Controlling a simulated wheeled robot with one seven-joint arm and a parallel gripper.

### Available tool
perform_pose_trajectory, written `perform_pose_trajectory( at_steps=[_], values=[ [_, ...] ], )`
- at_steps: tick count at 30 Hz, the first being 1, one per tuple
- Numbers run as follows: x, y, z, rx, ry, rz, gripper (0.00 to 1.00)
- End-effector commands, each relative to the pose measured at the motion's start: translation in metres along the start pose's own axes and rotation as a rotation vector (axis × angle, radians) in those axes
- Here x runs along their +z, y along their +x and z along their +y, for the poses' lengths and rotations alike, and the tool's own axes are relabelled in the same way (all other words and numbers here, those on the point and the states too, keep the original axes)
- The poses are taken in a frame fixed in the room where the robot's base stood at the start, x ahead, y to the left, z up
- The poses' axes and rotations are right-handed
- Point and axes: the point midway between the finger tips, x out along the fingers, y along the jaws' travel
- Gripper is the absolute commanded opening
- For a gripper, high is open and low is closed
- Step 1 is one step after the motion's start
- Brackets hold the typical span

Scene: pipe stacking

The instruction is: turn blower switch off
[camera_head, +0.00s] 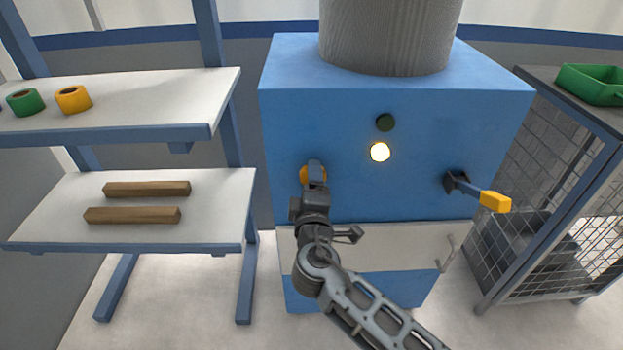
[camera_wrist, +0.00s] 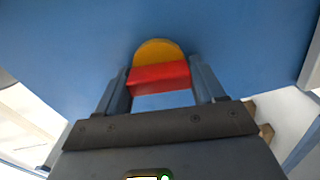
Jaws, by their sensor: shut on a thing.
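The blower is a blue box (camera_head: 340,100) with a grey round duct on top. Its switch is a red handle (camera_wrist: 158,76) on a round yellow base (camera_wrist: 158,50), seen between my fingers in the wrist view. In the head view the yellow base (camera_head: 313,174) shows behind my gripper (camera_head: 315,178), which hides the red handle. My gripper is shut on the red handle, a finger on each side. On the blower's front a white-yellow lamp (camera_head: 380,152) is lit, and a dark green lamp (camera_head: 385,122) above it is unlit.
A lever with a yellow grip (camera_head: 495,202) sticks out at the blower's right. A shelf (camera_head: 215,195) with two wooden bars stands left, tape rolls on its upper board. A wire cage (camera_head: 545,190) with a green tray (camera_head: 590,84) stands right.

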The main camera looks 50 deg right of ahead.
Motion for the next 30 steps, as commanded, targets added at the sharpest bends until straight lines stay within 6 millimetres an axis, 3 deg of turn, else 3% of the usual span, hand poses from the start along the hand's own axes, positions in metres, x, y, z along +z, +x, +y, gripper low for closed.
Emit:
perform_pose_trajectory(
  at_steps=[12,28,29,30],
  values=[
    [-0.0007,-0.0008,-0.0017,-0.002,-0.172,0.003,0.38],
    [-0.0007,-0.0009,-0.0024,-0.002,-0.192,0.003,0.38],
    [-0.0007,-0.0009,-0.0024,-0.002,-0.192,0.003,0.71],
    [-0.0007,-0.0009,-0.0023,-0.002,-0.192,0.003,0.75]
  ],
)
